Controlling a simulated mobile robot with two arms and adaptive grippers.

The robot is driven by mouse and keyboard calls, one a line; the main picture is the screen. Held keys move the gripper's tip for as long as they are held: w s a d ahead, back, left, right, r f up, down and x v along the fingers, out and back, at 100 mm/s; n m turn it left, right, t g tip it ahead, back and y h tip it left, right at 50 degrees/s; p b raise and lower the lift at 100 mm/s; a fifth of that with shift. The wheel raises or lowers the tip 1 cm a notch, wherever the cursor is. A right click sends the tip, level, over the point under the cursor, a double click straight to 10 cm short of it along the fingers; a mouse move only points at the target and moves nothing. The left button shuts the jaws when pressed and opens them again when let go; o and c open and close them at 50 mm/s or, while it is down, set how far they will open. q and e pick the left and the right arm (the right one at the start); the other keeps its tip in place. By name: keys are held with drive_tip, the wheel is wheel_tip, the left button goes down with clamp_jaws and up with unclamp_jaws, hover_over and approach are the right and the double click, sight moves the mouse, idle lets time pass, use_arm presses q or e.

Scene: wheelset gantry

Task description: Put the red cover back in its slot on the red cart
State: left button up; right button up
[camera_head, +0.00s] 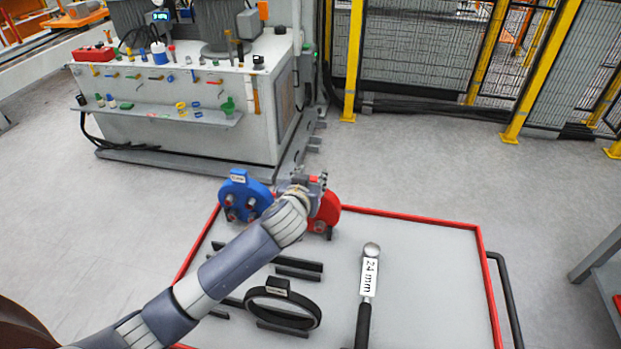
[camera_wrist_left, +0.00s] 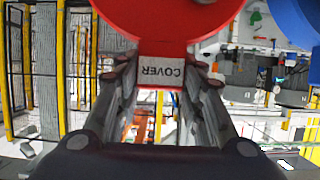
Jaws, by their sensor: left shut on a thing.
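The red cover (camera_head: 325,208) is at the far edge of the red-rimmed cart (camera_head: 420,255) in the head view, partly hidden behind my left gripper (camera_head: 307,183). In the left wrist view the red cover (camera_wrist_left: 165,12) fills the top middle, and its white "COVER" label (camera_wrist_left: 162,72) sits between the fingers. My left gripper (camera_wrist_left: 162,85) is shut on the cover's labelled tab. Whether the cover touches the cart or its slot cannot be told. My right gripper is not in view.
A blue cover (camera_head: 243,195) stands just left of the red one. A grey workbench (camera_head: 200,130) stands behind; the cart's right side is clear.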

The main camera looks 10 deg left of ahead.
use_arm(q)
drive_tip(key=shift+f+b, duration=0.45)
drive_tip(key=shift+f, duration=0.2)
drive_tip(key=o, duration=1.2)
drive_tip(key=shift+s, duration=0.1)
drive_tip(key=v, duration=1.2)
